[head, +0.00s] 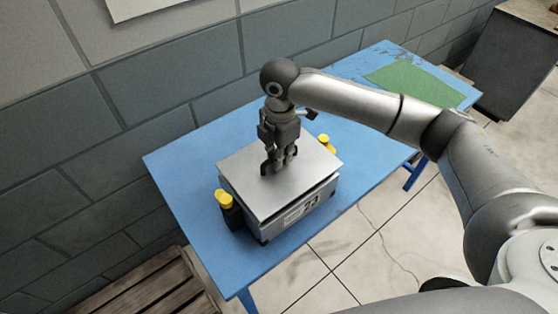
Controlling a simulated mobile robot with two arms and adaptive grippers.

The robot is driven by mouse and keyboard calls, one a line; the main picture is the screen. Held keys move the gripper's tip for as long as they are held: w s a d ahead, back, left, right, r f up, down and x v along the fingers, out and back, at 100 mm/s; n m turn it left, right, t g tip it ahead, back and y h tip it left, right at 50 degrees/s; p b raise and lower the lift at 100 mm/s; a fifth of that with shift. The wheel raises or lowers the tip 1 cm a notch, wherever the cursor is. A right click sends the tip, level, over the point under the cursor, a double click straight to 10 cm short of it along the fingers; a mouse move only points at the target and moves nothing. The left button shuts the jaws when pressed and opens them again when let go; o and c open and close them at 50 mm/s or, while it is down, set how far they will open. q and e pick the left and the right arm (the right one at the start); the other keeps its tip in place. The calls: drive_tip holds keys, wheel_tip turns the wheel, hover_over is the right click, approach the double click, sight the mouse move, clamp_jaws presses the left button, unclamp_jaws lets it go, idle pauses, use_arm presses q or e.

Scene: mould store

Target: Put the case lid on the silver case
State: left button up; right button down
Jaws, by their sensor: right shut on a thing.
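The silver case (296,215) stands on the blue table, with a label on its front side. The flat grey case lid (250,192) lies over the top of the case, roughly lined up with it. A dark gap shows between lid and case along the front and right edges; I cannot tell whether the lid is fully seated. My right gripper (278,168) points down at the middle of the lid and is shut on it, at a handle largely hidden by the fingers. My left gripper is not in view.
Yellow-topped dark parts (224,199) stand at the case's left and right (324,140). A green mat (415,85) lies at the table's far end. A wooden pallet (150,285) is at lower left, a block wall behind.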

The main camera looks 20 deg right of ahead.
wheel_tip(320, 180, down, 2)
drive_tip(key=shift+w+a+f+p, duration=0.1)
drive_tip(key=shift+f+p, duration=0.05)
drive_tip(key=shift+p, duration=0.4)
drive_tip(key=shift+f, duration=0.45)
drive_tip(key=shift+f, duration=0.1)
drive_tip(key=shift+f, duration=0.15)
drive_tip(key=c, duration=1.5)
unclamp_jaws()
wheel_tip(320, 180, up, 11)
drive_tip(key=shift+b, duration=1.15)
drive_tip(key=shift+r, duration=0.75)
